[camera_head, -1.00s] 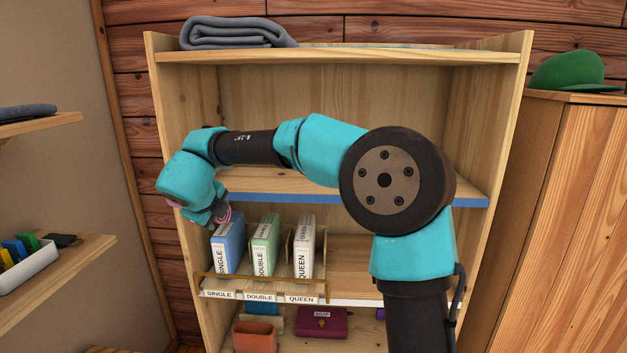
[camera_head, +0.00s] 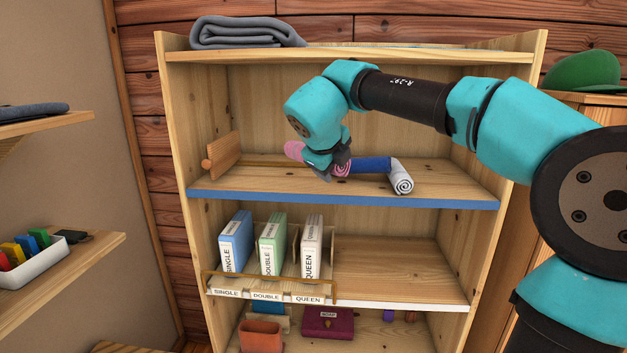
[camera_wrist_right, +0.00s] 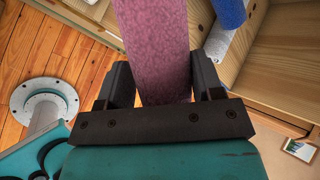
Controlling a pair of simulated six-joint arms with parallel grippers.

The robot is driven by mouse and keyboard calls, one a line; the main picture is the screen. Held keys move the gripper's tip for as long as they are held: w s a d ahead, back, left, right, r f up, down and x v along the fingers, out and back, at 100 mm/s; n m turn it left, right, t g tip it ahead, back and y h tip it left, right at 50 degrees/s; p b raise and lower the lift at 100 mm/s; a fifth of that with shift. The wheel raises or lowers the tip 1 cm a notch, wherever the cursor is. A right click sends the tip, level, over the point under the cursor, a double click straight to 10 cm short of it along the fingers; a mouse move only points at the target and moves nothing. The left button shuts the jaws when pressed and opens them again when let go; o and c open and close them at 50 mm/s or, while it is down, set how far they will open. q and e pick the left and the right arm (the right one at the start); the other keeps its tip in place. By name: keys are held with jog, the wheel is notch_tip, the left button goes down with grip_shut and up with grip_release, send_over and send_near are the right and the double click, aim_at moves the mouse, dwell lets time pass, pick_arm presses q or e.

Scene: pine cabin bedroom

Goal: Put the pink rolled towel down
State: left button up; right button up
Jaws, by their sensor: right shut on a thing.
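My right gripper (camera_head: 322,162) is shut on the pink rolled towel (camera_head: 294,150), at the blue-edged shelf (camera_head: 440,184) of the cabinet. The towel's spiral end faces the front, and the jaws hide its middle. I cannot tell whether it touches the shelf. In the right wrist view the towel (camera_wrist_right: 153,45) lies between the two fingers of the gripper (camera_wrist_right: 160,82). A blue rolled towel (camera_head: 372,164) and a light grey rolled towel (camera_head: 401,178) lie just right of it on the shelf. My left gripper is not in view.
A wooden divider (camera_head: 223,158) with a rail stands at the shelf's left. Bare shelf lies between it and the pink towel, and right of the grey roll. Below stand several labelled bedding packs (camera_head: 236,243). A folded grey towel (camera_head: 246,33) lies on top.

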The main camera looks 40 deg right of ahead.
jog(key=shift+w+d, duration=0.1)
jog(key=w+d+f, duration=0.1)
jog(key=w+d, duration=0.8)
jog(key=d, duration=0.2)
jog(key=shift+w+d+f, duration=0.2)
jog(key=shift+w, duration=0.1)
jog(key=shift+w+d+f, duration=0.15)
jog(key=shift+f, duration=0.75)
jog(key=shift+w+d+f, duration=0.15)
jog(key=shift+f, duration=0.75)
jog(key=shift+f, duration=0.4)
jog(key=o, duration=0.9)
jog(key=shift+f, duration=0.1)
jog(key=shift+o, duration=0.2)
